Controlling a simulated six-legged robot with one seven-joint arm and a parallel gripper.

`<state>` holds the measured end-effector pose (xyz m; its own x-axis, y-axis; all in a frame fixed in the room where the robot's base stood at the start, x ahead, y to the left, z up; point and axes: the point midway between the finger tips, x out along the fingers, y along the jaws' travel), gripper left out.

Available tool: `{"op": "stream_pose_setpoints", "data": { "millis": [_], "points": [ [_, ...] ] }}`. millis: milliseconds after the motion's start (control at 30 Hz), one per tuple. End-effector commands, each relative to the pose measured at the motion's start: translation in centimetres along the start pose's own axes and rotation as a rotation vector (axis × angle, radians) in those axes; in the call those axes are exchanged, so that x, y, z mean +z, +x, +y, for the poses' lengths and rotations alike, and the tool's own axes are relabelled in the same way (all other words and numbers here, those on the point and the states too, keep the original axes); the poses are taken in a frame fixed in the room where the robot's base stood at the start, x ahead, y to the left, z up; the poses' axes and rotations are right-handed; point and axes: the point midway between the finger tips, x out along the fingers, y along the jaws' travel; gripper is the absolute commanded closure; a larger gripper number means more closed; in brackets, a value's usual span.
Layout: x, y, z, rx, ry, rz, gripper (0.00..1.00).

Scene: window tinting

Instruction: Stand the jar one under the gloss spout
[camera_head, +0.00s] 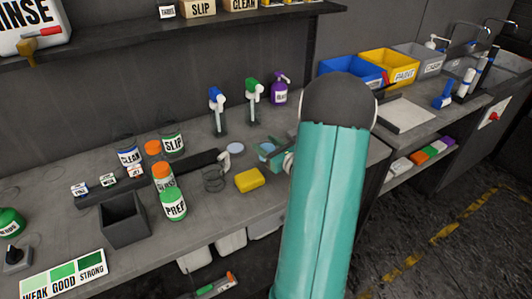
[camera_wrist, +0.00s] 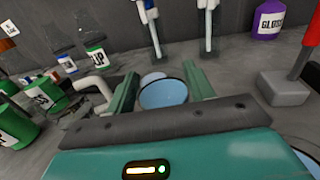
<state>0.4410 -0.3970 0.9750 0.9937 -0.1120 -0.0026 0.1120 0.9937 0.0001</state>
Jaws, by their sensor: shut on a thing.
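My gripper (camera_wrist: 162,88) is shut on a clear round jar (camera_wrist: 163,95) with a pale blue opening, seen from above between the two teal fingers. Its label, if any, does not show. In the head view my arm partly covers my gripper (camera_head: 270,152), so the jar is hard to make out there. The purple gloss bottle (camera_head: 280,92) with a pump spout stands behind, near the wall. Its label also reads GLOSS in the wrist view, where the bottle (camera_wrist: 268,20) is at the upper right. The jar is apart from it.
Blue-topped (camera_head: 217,110) and green-topped (camera_head: 253,105) dispensers stand left of the gloss bottle. A clear jar (camera_head: 213,180), a yellow block (camera_head: 249,181) and a pale disc (camera_head: 235,148) lie nearby. The PREP bottle (camera_head: 174,204) and a grey box (camera_head: 123,220) stand farther left.

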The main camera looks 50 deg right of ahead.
Motion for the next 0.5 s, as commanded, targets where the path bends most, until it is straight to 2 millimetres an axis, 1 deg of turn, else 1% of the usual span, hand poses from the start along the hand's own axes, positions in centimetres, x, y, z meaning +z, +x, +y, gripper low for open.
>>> {"op": "stream_pose_setpoints", "data": {
  "millis": [100, 200, 300, 500],
  "points": [
    [-0.9, 0.8, -0.1, 0.001, 0.001, 0.001, 0.71],
    [-2.6, 0.6, -0.1, 0.0, 0.004, 0.001, 0.71],
    [-3.6, 0.6, -0.1, -0.001, 0.002, 0.0, 0.71],
    [-3.6, 0.6, -0.1, 0.0, -0.001, -0.001, 0.71]
  ]
}}
